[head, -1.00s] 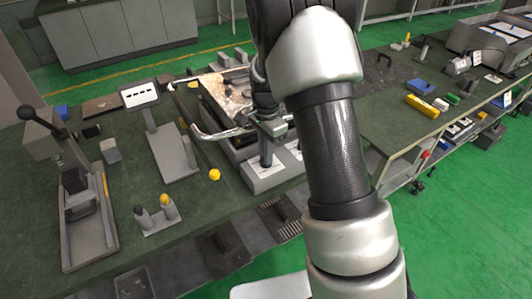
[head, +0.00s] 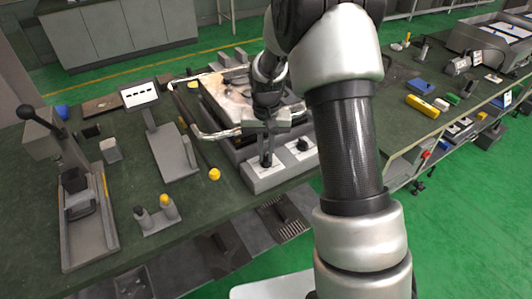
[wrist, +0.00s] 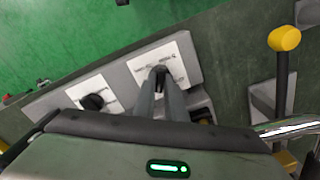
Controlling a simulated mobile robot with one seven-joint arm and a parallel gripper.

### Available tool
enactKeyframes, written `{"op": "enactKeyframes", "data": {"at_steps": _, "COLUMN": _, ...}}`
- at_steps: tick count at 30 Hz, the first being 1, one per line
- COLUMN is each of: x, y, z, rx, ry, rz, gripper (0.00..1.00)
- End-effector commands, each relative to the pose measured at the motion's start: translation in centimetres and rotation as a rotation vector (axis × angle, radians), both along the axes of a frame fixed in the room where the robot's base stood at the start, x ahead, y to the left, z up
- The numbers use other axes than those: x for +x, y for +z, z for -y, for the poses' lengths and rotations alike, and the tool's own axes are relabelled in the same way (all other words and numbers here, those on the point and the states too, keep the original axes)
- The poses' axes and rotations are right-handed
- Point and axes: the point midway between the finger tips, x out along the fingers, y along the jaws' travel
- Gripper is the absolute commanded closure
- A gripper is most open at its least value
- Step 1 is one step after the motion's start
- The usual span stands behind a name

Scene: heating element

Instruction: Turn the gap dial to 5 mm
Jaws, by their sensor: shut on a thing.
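A grey control box (head: 262,180) at the front of the heating unit carries two white label plates, each with a dark dial. My gripper (head: 266,160) points down at the left dial and is shut on it. In the wrist view the fingers (wrist: 161,74) meet at the middle of the white plate (wrist: 172,56) and mostly hide this dial. The other dial (head: 302,146) is free, to the right; it also shows in the wrist view (wrist: 94,102). The print on the plates is too small to read, so I cannot tell the setting.
A metal bar handle (head: 212,135) runs along the unit's left side. A small screen on a stand (head: 140,94), a yellow knob (head: 214,174) and a lever press (head: 75,190) stand to the left. My forearm covers the bench right of the box.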

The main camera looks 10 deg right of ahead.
Motion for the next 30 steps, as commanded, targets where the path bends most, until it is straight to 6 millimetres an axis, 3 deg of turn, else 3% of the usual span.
{"op": "enactKeyframes", "data": {"at_steps": 30, "x": 0.05, "y": 0.24, "z": -0.01, "rx": 0.001, "ry": 0.965, "rz": 0.002, "gripper": 1.0}}
